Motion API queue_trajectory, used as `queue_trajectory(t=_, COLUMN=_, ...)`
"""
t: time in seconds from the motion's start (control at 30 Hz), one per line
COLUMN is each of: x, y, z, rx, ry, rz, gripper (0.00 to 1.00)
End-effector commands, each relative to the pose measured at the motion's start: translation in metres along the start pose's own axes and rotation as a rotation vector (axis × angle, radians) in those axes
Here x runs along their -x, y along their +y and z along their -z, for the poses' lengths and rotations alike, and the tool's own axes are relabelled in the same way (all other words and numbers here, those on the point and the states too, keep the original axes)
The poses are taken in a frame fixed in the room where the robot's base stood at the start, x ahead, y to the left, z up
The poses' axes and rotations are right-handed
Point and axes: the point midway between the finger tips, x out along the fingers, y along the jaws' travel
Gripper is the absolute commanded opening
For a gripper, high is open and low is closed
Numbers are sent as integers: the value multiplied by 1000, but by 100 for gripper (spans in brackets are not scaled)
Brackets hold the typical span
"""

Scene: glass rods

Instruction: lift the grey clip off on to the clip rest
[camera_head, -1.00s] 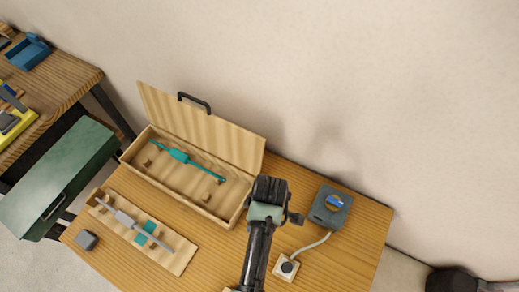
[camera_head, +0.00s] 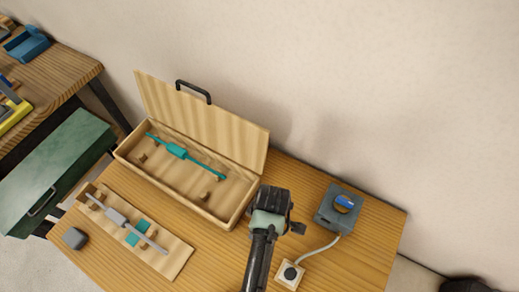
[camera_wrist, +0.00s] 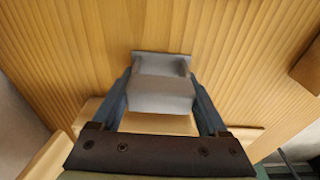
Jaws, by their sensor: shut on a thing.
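In the wrist view my gripper (camera_wrist: 161,92) is shut on the grey clip (camera_wrist: 160,88), a flanged block between its two blue-grey fingers. The clip appears over the wooden table top; I cannot tell the gap beneath it. A pale wooden piece (camera_wrist: 160,124) shows just behind the clip, partly hidden by the gripper; I cannot tell whether it is the clip rest. In the head view my wrist is right of the open box, and the fingers and clip are hidden. A grey rod (camera_head: 152,243) with a thicker middle lies on a wooden holder (camera_head: 177,262) at left.
The open wooden box (camera_head: 205,207) holds a teal rod (camera_head: 177,150), its lid (camera_head: 205,120) raised. A small dark grey block (camera_head: 75,238) lies at left.

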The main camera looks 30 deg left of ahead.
Motion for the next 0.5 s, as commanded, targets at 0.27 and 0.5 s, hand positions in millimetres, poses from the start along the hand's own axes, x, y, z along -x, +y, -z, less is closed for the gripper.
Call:
queue_trajectory(t=0.27, x=0, y=0, z=0, rx=0, ry=0, rz=-1, gripper=89)
queue_trajectory(t=0.5, x=0, y=0, z=0, rx=0, ry=0, rz=0, gripper=100)
